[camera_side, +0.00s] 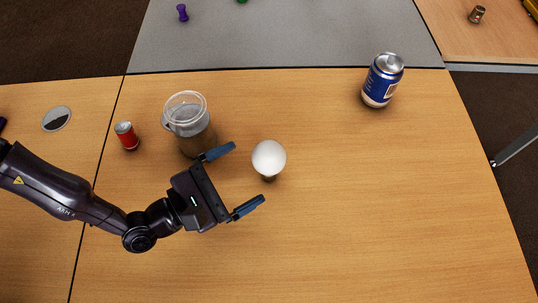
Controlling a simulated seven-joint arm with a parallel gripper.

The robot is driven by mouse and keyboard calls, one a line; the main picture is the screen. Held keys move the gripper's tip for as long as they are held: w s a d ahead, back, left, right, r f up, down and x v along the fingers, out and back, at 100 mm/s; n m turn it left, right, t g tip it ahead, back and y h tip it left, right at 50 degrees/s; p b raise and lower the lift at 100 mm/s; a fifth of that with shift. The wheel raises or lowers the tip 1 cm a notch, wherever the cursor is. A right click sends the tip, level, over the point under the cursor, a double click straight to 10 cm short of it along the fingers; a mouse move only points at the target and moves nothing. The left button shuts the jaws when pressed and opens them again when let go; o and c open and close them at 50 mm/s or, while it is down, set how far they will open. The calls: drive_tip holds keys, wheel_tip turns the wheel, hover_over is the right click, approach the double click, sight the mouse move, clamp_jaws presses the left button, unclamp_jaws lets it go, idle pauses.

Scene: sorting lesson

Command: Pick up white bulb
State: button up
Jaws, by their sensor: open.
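The white bulb (268,157) stands on the wooden table with its round glass part up and its dark base toward the table. My gripper (242,178) is open and empty, with its two blue fingers spread. The bulb is just beyond the fingertips, to their right and slightly up in the picture. The bulb looks apart from both fingers. How high my gripper is above the table I cannot tell.
A clear jug (194,125) with dark contents stands close behind the upper finger. A small red can (127,136) is left of the jug. A blue can (382,80) stands at the upper right. The wooden table (400,210) is clear to the right.

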sight(268, 158)
drive_tip(key=shift+x, duration=3.05)
drive_tip(key=shift+w, duration=0.1)
drive_tip(key=c, duration=0.8)
